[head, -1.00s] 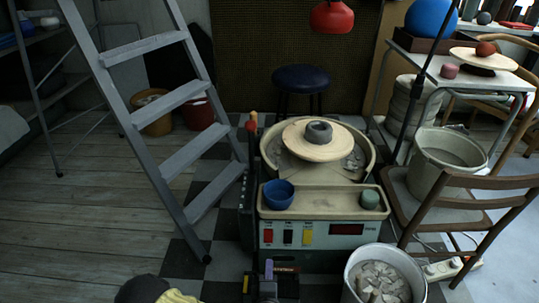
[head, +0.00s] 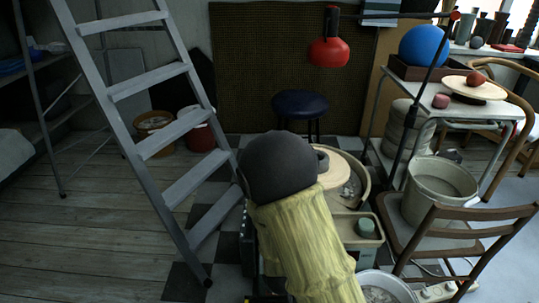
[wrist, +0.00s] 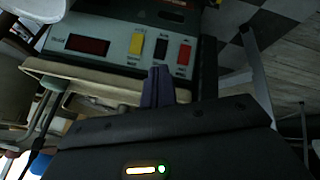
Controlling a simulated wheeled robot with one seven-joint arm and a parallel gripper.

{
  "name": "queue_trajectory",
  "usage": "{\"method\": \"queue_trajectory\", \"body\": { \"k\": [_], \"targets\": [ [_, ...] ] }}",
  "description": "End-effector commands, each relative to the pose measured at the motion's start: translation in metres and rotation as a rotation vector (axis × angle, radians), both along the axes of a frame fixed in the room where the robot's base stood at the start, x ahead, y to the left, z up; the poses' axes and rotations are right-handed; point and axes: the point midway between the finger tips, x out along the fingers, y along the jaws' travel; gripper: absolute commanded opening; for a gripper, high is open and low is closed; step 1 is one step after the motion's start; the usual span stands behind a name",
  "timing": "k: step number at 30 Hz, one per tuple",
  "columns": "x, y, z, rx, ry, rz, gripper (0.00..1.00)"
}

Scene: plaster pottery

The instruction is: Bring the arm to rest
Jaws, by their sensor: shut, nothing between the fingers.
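My arm, with its yellow-green sleeve and dark rounded joint, rises from the bottom middle of the head view and covers part of the pottery wheel (head: 358,170). My gripper (wrist: 157,84) shows in the wrist view, its fingers shut together with nothing between them. In that view the fingers appear in front of the wheel's control panel (wrist: 122,42) and the edge of its tray (wrist: 85,83); I cannot tell the gap. In the head view the gripper is hidden behind my arm.
A grey stepladder (head: 166,88) stands left of my arm. A wooden chair (head: 445,232) and a large bucket (head: 440,190) stand at the right. A red lamp (head: 328,53) hangs above. A green-grey piece (head: 366,228) sits on the wheel's tray. Open floor (head: 75,240) lies at the left.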

Motion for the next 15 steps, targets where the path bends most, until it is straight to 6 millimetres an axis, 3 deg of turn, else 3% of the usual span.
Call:
{"method": "queue_trajectory", "body": {
  "k": [1, 8, 15],
  "targets": [
    [0.000, -0.005, 0.022, 0.045, 0.019, -0.032, 0.00],
    [-0.014, -0.028, 0.092, 0.196, 0.128, -0.138, 0.00],
    [-0.041, -0.063, 0.159, 0.259, 0.210, -0.231, 0.00]
  ]
}}
